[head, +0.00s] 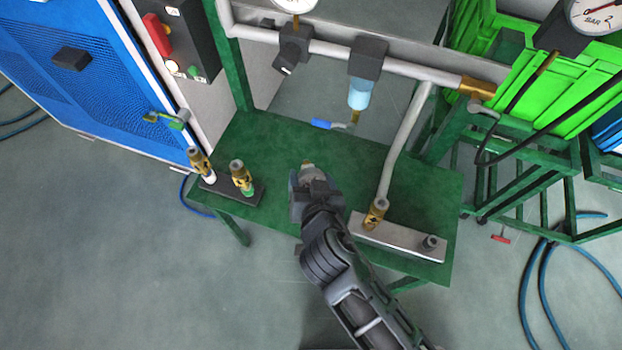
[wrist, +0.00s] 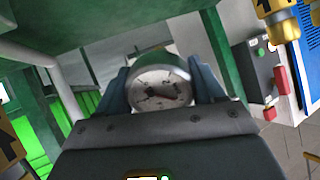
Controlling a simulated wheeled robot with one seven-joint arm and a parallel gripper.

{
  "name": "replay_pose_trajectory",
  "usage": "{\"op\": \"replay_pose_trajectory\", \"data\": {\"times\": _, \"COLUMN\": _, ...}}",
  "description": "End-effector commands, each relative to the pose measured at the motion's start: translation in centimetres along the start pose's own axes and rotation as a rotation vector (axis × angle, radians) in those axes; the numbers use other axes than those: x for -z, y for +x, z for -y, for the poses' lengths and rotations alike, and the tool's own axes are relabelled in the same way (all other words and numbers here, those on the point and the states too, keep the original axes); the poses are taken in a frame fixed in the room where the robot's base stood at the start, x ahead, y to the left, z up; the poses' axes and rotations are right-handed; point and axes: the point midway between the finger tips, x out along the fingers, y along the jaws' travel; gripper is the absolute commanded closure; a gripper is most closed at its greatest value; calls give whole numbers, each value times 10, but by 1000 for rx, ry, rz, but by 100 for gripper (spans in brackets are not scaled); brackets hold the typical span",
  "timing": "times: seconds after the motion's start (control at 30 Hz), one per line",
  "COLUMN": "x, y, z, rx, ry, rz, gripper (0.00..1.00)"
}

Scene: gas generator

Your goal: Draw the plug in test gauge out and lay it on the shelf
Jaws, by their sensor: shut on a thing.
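My gripper (head: 308,178) is above the middle of the green shelf (head: 270,140). In the wrist view, my gripper (wrist: 161,84) is shut on the test gauge (wrist: 160,92), a round dial with a white face and metal rim between the two fingers. I cannot tell how far the gauge is from the shelf top.
Two brass couplings (head: 242,178) stand on a dark plate at the shelf's left. A grey block (head: 400,238) with a brass fitting and a dark port (head: 430,243) lies at the right.

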Motion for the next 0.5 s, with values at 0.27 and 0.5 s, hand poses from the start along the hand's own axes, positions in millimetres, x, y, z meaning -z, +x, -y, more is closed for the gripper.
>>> {"op": "replay_pose_trajectory", "data": {"times": 0.27, "x": -19, "y": 12, "z": -5, "rx": 0, "ry": 1, "rz": -1, "gripper": 87}}
{"op": "replay_pose_trajectory", "data": {"times": 0.5, "x": -38, "y": 23, "z": -10, "rx": 0, "ry": 0, "rz": -1, "gripper": 87}}
